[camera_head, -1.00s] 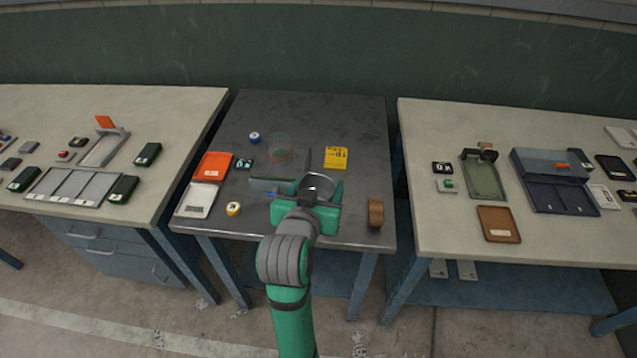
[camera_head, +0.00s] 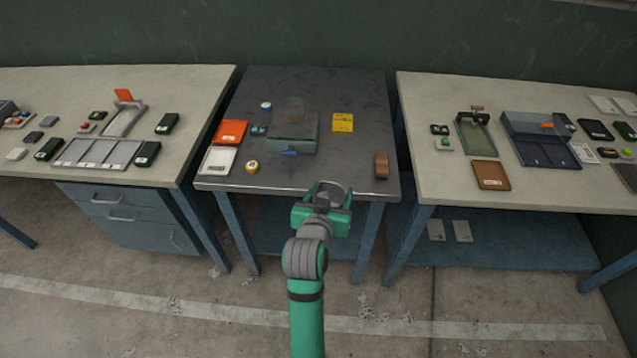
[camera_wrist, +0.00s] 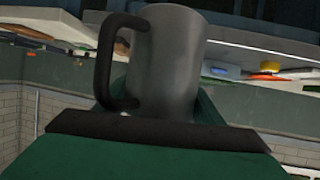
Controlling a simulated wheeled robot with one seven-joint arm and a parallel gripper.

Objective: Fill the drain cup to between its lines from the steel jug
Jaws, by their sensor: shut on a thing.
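The steel jug (camera_head: 328,192) is held in my gripper (camera_head: 322,203), in front of the front edge of the dark middle table. In the wrist view the grey jug (camera_wrist: 168,62) stands between my fingers, with its dark handle (camera_wrist: 105,62) on the left. My gripper is shut on it. The drain cup (camera_head: 292,110) looks like a clear, faint cup at the back of a grey stand (camera_head: 292,140) on the middle table. Its lines and any liquid level are too small to make out. What is inside the jug cannot be told.
The middle table (camera_head: 350,165) also bears an orange tray (camera_head: 230,132), a white pad (camera_head: 219,160), a yellow-topped pot (camera_head: 252,167), a yellow card (camera_head: 342,122) and a brown block (camera_head: 381,166). Tables stand left (camera_head: 200,100) and right (camera_head: 425,180), with gaps between.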

